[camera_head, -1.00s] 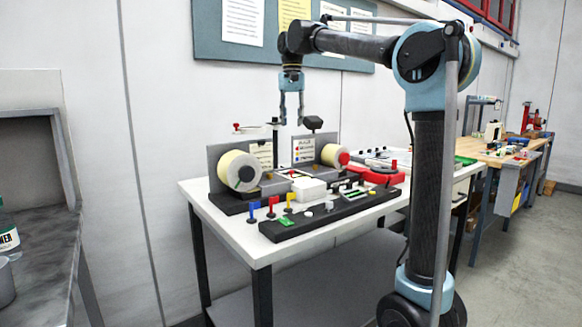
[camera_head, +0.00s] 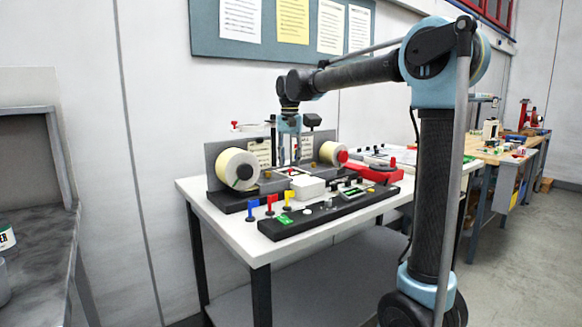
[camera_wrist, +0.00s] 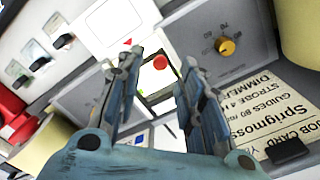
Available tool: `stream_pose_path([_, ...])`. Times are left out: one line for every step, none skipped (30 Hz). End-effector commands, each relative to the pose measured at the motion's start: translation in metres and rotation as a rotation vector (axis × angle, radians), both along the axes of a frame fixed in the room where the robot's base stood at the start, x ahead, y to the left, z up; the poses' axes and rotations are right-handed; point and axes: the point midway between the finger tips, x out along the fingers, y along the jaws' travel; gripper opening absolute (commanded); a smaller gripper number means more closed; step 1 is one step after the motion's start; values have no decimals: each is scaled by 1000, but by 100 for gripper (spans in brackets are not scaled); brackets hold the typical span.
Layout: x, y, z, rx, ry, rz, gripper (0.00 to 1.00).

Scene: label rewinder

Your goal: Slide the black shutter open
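My gripper (camera_head: 289,163) points down over the middle of the label rewinder, between its two cream rolls, the left roll (camera_head: 237,169) and the right roll (camera_head: 330,153). In the wrist view its two fingers (camera_wrist: 156,78) are apart with nothing held between them. Past the fingertips is a small dark-framed opening (camera_wrist: 160,96) with a pale inside and a red round knob (camera_wrist: 160,62) at its far edge. I cannot single out the black shutter for sure; the fingers hide part of this area. Whether the fingertips touch anything cannot be told.
A white box (camera_head: 308,188) and a black control strip (camera_head: 330,211) stand in front of the rewinder. A printed job card (camera_wrist: 285,110) and a yellow knob (camera_wrist: 226,46) are close to the gripper.

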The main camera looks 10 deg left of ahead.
Motion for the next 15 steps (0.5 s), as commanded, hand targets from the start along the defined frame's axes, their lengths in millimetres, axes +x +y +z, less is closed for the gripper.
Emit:
stream_pose_path([0,0,-7,0,0,0,35])
stream_pose_path([0,0,-10,0,0,0,35])
stream_pose_path([0,0,-13,0,0,0,35])
stream_pose_path([0,0,-16,0,0,0,35])
stream_pose_path([0,0,-18,0,0,0,35])
stream_pose_path([0,0,-20,0,0,0,35])
stream_pose_path([0,0,-22,0,0,0,35])
stream_pose_path([0,0,-23,0,0,0,35])
stream_pose_path([0,0,-24,0,0,0,35])
stream_pose_path([0,0,-24,0,0,0,35])
stream_pose_path([0,0,-24,0,0,0,35])
stream_pose_path([0,0,-25,0,0,0,35])
stream_pose_path([0,0,-25,0,0,0,35])
stream_pose_path([0,0,-25,0,0,0,35])
stream_pose_path([0,0,-25,0,0,-1,35])
